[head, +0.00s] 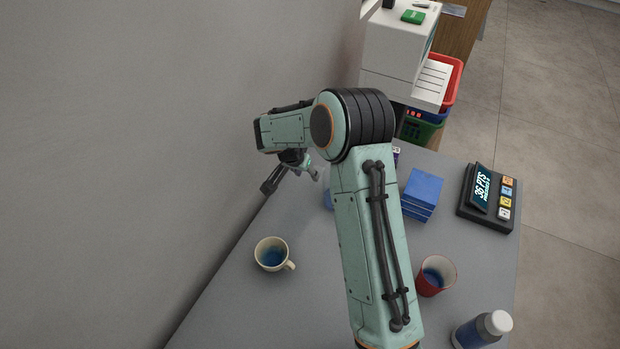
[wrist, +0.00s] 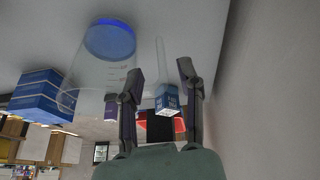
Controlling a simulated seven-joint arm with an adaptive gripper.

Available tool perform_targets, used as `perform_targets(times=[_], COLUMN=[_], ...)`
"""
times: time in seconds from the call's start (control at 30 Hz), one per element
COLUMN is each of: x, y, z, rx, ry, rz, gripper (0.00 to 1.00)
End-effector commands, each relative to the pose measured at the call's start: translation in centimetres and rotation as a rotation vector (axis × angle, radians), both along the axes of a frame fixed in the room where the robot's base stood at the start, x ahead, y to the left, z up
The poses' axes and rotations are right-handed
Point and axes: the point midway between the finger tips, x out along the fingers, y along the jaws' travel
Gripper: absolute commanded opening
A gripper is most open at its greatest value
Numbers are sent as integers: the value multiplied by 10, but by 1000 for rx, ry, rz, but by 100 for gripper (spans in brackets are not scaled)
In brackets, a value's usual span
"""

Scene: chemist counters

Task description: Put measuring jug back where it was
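The measuring jug (wrist: 88,72) is clear with blue in its base. In the wrist view it stands at the left of my gripper (wrist: 160,78), with its picture turned over. A thin clear strip, seemingly its handle, shows between the two fingers, which are spread apart. I cannot tell whether either finger touches it. In the head view my gripper (head: 292,182) is low over the counter by the wall. A blue patch of the jug (head: 328,198) shows beside my arm, which hides most of the rest.
On the grey counter (head: 235,312) stand a cream mug (head: 262,246), a red cup (head: 430,287), a white-capped bottle (head: 468,336), stacked blue boxes (head: 423,188) and a card terminal (head: 484,190). A small blue-white box (wrist: 168,100) shows beyond the fingers. The wall (head: 150,130) runs close at left.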

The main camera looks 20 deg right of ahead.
Motion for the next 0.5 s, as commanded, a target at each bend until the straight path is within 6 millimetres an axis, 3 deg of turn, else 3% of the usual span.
perform_targets(times=[0.2, 0.5], x=[-10, -19], y=[14, 20], z=[42, 62], rx=[-1, 1], ry=[-3, 3], rz=[2, 12], gripper=[36, 36])
